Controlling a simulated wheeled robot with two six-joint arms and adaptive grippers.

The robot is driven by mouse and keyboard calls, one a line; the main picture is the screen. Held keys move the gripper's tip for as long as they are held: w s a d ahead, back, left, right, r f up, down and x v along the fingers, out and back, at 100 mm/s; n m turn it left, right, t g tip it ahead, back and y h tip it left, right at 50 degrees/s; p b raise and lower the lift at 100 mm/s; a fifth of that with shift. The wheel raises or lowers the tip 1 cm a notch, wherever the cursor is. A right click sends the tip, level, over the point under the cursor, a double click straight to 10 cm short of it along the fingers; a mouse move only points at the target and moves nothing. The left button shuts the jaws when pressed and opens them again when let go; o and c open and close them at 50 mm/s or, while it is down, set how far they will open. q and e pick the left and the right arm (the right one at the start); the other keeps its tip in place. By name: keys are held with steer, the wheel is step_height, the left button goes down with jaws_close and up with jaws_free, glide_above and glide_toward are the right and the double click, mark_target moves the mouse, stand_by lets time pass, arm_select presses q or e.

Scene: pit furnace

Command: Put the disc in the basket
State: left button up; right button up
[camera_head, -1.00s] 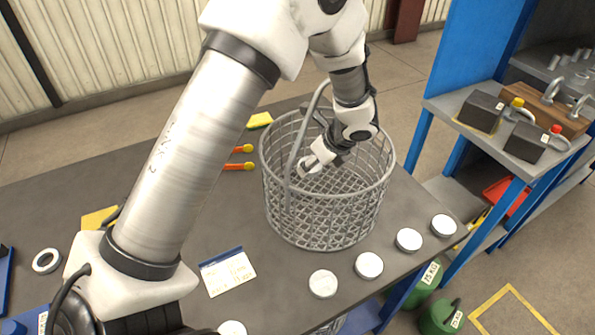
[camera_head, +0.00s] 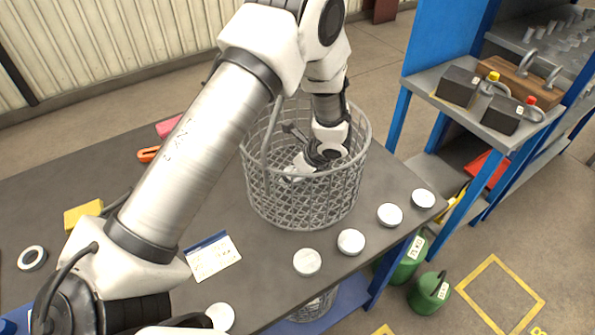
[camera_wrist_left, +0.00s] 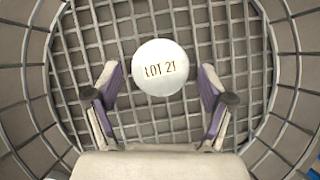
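The grey wire basket (camera_head: 303,200) with a raised hoop handle stands on the dark table. My left arm reaches down into it. My left gripper (camera_head: 300,166) is inside the basket, partly hidden by the mesh and handle. In the left wrist view its two fingers (camera_wrist_left: 158,88) are spread wide and open. A white round disc marked "LOT 21" (camera_wrist_left: 160,67) shows beyond and between the fingertips, with gaps on both sides, against the basket's mesh floor (camera_wrist_left: 230,45). I cannot tell whether it rests on the floor. My right gripper is not in view.
Several other white discs, such as one at the front (camera_head: 307,262), lie along the table's front edge. A written card (camera_head: 212,257), a yellow block (camera_head: 83,214) and a white ring (camera_head: 32,258) lie left. A blue-framed shelf (camera_head: 480,115) stands right.

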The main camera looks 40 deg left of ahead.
arm_select(q)
steer(key=shift+r, duration=0.35)
steer(key=p+v, duration=0.1)
steer(key=v, duration=1)
steer(key=shift+d+r, duration=0.2)
steer(key=shift+r, duration=0.1)
